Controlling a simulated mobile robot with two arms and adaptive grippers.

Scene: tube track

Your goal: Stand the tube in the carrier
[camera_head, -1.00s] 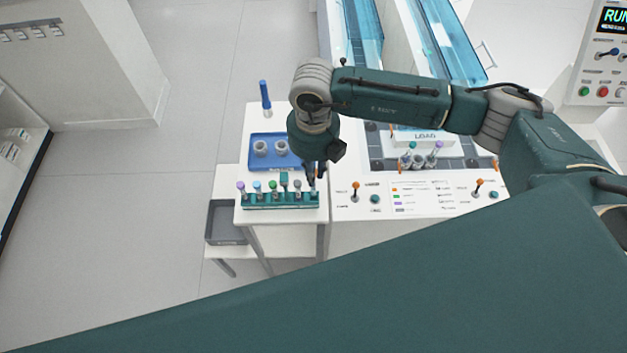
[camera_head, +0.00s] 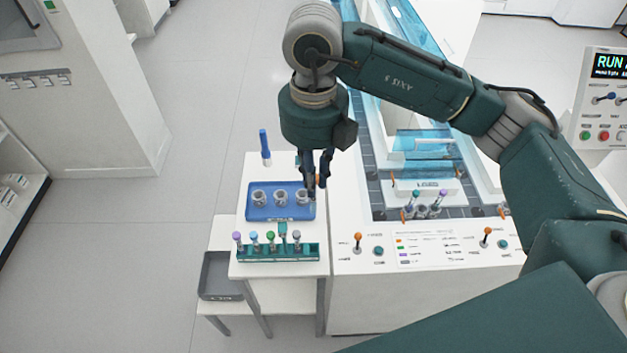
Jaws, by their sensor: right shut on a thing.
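My right gripper (camera_head: 316,194) points down over the right end of the blue tray (camera_head: 278,214). It is shut on a tube, which the dark fingers mostly hide; a speck of orange shows beside them. Three grey cup-shaped carriers (camera_head: 280,197) stand in a row in the tray, and the fingers are close to the rightmost one (camera_head: 302,196). I cannot tell whether the tube touches that carrier. A green rack (camera_head: 277,254) in front of the tray holds several capped tubes upright. My left gripper is not in view.
A blue upright stick (camera_head: 264,143) stands behind the tray. A grey bin (camera_head: 220,277) sits lower at the left. To the right is a machine with a dark track, holding capped tubes (camera_head: 422,211) near a white block, and small knobs (camera_head: 357,240) along its front.

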